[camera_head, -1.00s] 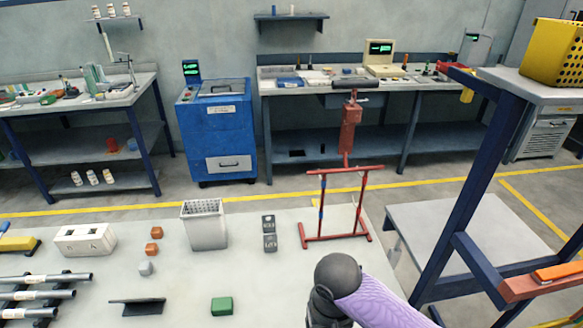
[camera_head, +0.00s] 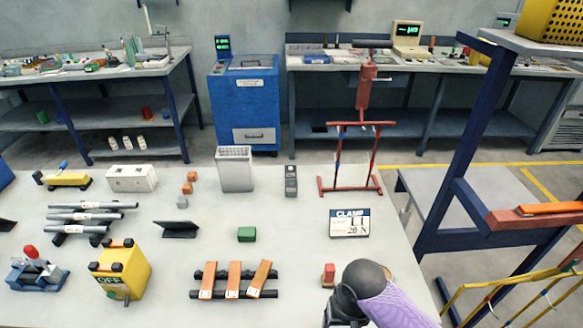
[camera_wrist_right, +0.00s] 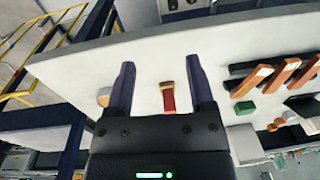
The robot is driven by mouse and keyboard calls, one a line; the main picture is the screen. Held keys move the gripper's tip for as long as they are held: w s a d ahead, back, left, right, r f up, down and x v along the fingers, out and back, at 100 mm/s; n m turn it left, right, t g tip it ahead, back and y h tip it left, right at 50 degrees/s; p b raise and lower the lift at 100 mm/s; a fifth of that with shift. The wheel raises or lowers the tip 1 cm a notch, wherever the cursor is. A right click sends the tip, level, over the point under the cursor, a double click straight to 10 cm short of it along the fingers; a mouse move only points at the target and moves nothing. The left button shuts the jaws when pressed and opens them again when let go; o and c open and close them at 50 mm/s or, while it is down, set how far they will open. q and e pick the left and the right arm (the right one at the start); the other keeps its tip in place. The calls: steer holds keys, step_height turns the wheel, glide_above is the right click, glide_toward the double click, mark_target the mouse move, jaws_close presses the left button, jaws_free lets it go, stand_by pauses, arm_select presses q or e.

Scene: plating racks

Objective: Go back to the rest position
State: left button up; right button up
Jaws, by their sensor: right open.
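My right arm (camera_head: 372,290) comes in at the bottom of the head view, over the front right of the white table (camera_head: 290,215). Its fingertips are not visible there. In the right wrist view my right gripper (camera_wrist_right: 162,85) is open, with its two dark fingers wide apart and nothing held between them. A small red block with a tan end (camera_wrist_right: 168,97) shows in the gap, apparently on the table beyond the fingers. In the head view a red block (camera_head: 328,273) sits just left of my arm. My left gripper is not in view.
A red stand (camera_head: 350,190) is near the table's back edge, with a "CLAMP" sign (camera_head: 349,223) in front. Orange bars (camera_head: 234,278) lie on a dark rack. A yellow box (camera_head: 120,272) stands left. A blue frame (camera_head: 470,150) rises on the right.

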steer(key=s+d+f+b, duration=0.3)
steer(key=s+f, duration=0.2)
steer(key=f, duration=0.7)
steer(key=s+d+f+b, duration=0.2)
steer(key=s+f+b, duration=0.2)
steer(key=f, duration=0.8)
steer(key=s+d+f+n+b, duration=0.1)
steer(key=s+f+b, duration=0.1)
steer(key=s+f, duration=0.4)
steer(key=s+d+f+n+h+b, duration=0.1)
steer(key=s+f, duration=0.4)
steer(key=s, duration=0.9)
steer(key=shift+d+f+b, duration=0.35)
steer(key=shift+d+b, duration=0.4)
